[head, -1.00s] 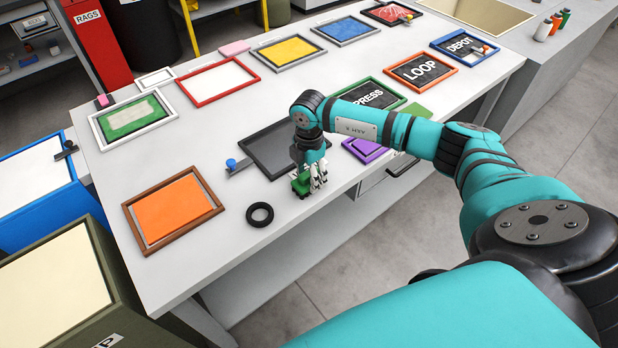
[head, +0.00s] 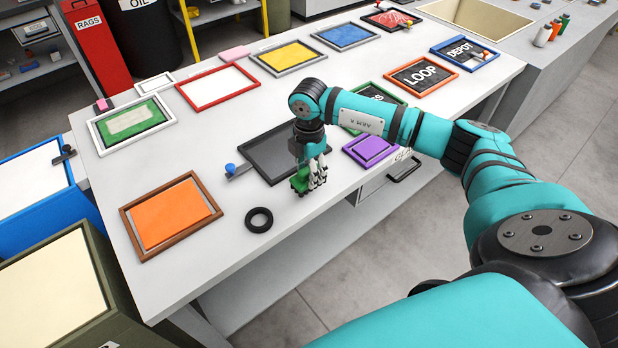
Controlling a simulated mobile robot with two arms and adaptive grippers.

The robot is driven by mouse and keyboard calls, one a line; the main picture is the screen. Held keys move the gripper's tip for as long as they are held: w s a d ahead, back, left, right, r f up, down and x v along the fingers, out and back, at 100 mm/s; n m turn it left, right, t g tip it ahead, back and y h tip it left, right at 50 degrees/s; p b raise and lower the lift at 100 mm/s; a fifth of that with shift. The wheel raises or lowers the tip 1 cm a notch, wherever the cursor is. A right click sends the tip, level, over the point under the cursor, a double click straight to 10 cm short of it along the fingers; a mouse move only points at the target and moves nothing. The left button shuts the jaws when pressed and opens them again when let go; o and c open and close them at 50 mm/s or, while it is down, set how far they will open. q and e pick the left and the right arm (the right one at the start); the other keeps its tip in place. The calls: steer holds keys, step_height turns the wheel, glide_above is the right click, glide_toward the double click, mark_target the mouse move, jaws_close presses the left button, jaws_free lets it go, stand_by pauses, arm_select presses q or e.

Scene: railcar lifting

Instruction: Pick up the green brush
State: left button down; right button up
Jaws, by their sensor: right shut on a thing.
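The green brush (head: 300,182) is at the front edge of the white table, in front of the black framed panel. My right gripper (head: 311,181) points down and is shut on the green brush. The fingers hide part of the brush. I cannot tell clearly whether its underside is clear of the table top. My left gripper is not in view.
A black ring (head: 259,219) lies left of the gripper. An orange framed panel (head: 170,212) lies further left.

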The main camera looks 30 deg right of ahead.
steer(key=s+a+b, duration=0.1)
steer(key=s+a, duration=0.3)
steer(key=s, duration=0.2)
steer(key=s+a+r+b, duration=0.1)
steer(key=s+a+b, duration=0.1)
steer(key=s+a, duration=0.2)
steer(key=shift+s+a, duration=0.3)
steer(key=shift+s, duration=1.15)
steer(key=shift+r, duration=0.1)
